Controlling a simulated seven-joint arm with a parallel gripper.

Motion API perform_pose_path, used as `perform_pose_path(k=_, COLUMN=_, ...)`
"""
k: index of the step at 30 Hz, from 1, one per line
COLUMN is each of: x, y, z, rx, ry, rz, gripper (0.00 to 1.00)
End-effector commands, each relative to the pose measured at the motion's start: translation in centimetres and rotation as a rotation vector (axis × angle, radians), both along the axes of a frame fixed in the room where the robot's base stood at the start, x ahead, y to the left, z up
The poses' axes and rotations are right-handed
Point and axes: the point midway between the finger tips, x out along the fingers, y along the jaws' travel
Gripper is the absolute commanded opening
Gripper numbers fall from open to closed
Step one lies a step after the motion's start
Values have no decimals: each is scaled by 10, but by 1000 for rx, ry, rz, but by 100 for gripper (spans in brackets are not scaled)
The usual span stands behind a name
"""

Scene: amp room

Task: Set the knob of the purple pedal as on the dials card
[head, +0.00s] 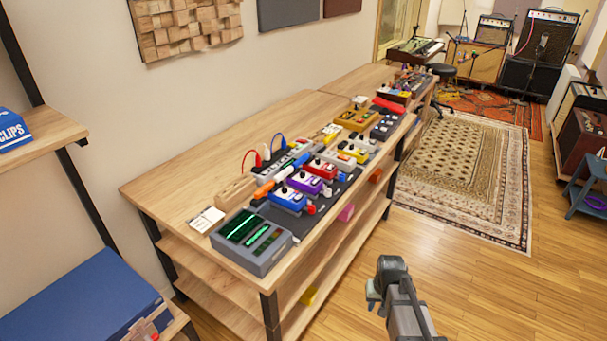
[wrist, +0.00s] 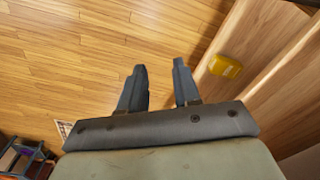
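In the head view the purple pedal (head: 305,184) sits on the wooden bench (head: 183,180), between a blue pedal (head: 287,200) and a red pedal (head: 322,170). Its knob is too small to read. A small white card (head: 206,220) lies on the bench left of the pedals; I cannot tell whether it is the dials card. My gripper (wrist: 160,84) is open and empty in the wrist view, its two fingers apart over the floor. In the head view my arm is at the lower right, off the bench's front and well away from the purple pedal.
A grey box with green screens (head: 252,242) stands at the bench's near end. More pedals (head: 355,119) and cables line the bench. A yellow thing (wrist: 225,66) lies on a lower shelf. The wooden floor (head: 500,285) beside the bench is clear.

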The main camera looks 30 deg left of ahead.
Motion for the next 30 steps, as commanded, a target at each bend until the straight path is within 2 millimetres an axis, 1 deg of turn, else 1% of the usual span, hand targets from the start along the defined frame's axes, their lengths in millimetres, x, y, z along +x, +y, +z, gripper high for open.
perform_pose_path(k=1, x=14, y=21, z=15, rx=16, ry=-22, rz=16, gripper=32)
perform_pose_path(k=5, x=36, y=63, z=52, rx=54, ry=-68, rz=50, gripper=32)
perform_pose_path(k=6, x=42, y=77, z=64, rx=66, ry=-82, rz=61, gripper=32)
perform_pose_path(k=8, x=51, y=96, z=83, rx=83, ry=-103, rz=77, gripper=32)
perform_pose_path(k=9, x=56, y=110, z=96, rx=96, ry=-115, rz=88, gripper=32)
perform_pose_path(k=14, x=74, y=160, z=149, rx=143, ry=-162, rz=133, gripper=32)
perform_pose_path(k=15, x=79, y=171, z=162, rx=154, ry=-173, rz=144, gripper=32)
perform_pose_path(k=20, x=92, y=215, z=217, rx=197, ry=-212, rz=190, gripper=32)
perform_pose_path(k=21, x=96, y=226, z=231, rx=208, ry=-222, rz=203, gripper=32)
perform_pose_path(k=23, x=101, y=243, z=253, rx=225, ry=-236, rz=222, gripper=32)
perform_pose_path(k=24, x=104, y=253, z=269, rx=236, ry=-244, rz=235, gripper=32)
perform_pose_path(k=30, x=124, y=295, z=341, rx=281, ry=-282, rz=300, gripper=32)
